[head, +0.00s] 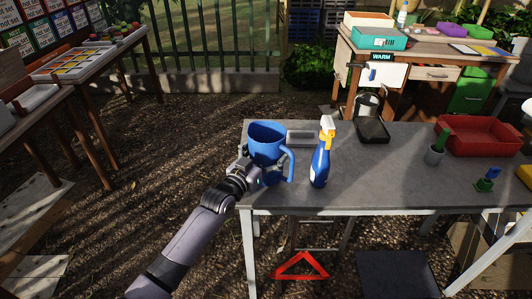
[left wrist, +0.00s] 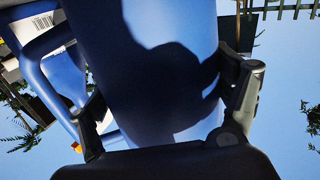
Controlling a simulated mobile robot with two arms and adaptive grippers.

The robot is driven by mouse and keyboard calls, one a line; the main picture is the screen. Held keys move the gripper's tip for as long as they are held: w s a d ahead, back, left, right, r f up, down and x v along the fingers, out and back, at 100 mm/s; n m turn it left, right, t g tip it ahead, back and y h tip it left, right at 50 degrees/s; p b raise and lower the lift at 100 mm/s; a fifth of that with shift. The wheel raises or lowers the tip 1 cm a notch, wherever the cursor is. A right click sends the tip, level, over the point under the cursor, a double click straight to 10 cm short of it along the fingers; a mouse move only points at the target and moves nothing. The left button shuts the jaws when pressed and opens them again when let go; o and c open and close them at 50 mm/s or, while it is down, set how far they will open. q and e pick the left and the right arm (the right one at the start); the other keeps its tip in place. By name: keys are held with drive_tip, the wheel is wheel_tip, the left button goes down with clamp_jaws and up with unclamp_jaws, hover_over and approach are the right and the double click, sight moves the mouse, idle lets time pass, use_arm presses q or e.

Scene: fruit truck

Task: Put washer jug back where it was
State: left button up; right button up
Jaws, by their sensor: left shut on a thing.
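The washer jug is a blue pitcher (head: 267,140) with an open top and a handle on its right side. It is upright at the left end of the grey table (head: 400,185). My left gripper (head: 256,173) is shut on the jug's body from the near left side. In the left wrist view the blue jug (left wrist: 150,60) fills the middle between the two fingers, with its handle at the left. The jug's base is partly hidden by the gripper, so I cannot tell if it touches the tabletop. My right gripper is not in view.
A blue spray bottle (head: 320,168) with a yellow and white head stands close to the jug's right. A grey block (head: 301,137) lies behind them. The table's middle front is clear.

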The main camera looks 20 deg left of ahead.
use_arm(q)
drive_tip(key=shift+r, duration=0.2)
drive_tip(key=shift+f, duration=0.15)
drive_tip(key=o, duration=1.8)
drive_tip(key=shift+f, duration=0.1)
drive_tip(key=shift+s, duration=0.15)
drive_tip(key=v, duration=1.1)
drive_tip(key=shift+s, duration=0.4)
